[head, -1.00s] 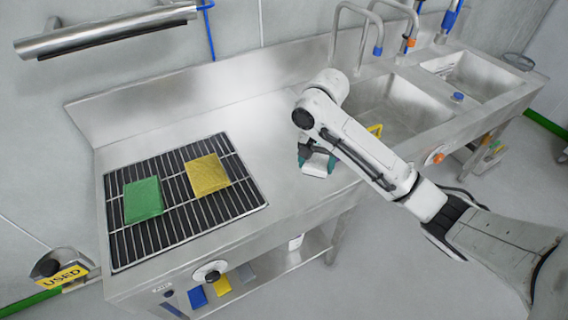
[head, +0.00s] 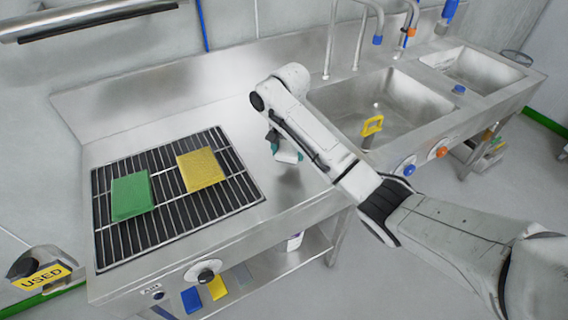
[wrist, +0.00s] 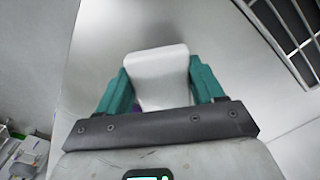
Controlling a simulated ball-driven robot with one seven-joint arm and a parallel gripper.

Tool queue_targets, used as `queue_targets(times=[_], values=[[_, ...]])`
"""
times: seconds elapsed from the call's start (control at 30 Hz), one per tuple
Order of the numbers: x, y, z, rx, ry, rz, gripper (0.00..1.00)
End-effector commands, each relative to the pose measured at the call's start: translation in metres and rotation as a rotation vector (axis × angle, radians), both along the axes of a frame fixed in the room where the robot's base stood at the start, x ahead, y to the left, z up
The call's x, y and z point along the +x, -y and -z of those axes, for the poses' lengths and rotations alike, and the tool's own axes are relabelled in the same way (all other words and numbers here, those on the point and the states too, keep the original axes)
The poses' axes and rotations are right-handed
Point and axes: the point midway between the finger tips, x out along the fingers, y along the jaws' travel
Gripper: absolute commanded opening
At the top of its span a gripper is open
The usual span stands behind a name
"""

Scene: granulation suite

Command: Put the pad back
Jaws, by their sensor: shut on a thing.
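My gripper (wrist: 161,92) has teal fingers shut on a white pad (wrist: 158,75), one finger on each side. In the head view my gripper (head: 284,148) hangs over the bare steel counter, right of the black wire rack (head: 161,231), with the white pad (head: 290,156) partly showing under my arm. A green pad (head: 131,196) and a yellow pad (head: 201,170) lie apart on the rack. In the wrist view the rack (wrist: 290,30) shows at the upper right, clear of the held pad.
A sink basin (head: 385,105) with a yellow-handled item (head: 372,126) lies to the right. Blue (head: 192,299) and yellow (head: 217,287) pieces sit below the counter front, near a knob (head: 206,276). A bin labelled USED (head: 40,275) is at lower left.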

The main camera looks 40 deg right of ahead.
Motion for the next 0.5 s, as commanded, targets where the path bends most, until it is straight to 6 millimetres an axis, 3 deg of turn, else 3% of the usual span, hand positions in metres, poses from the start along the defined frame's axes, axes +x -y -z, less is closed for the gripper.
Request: queue_targets(times=[0.33,0.5], values=[[0.02,0.003,0.021,-0.003,0.001,0.002,0.29],[0.02,0.003,0.044,-0.002,0.0,0.002,0.29]])
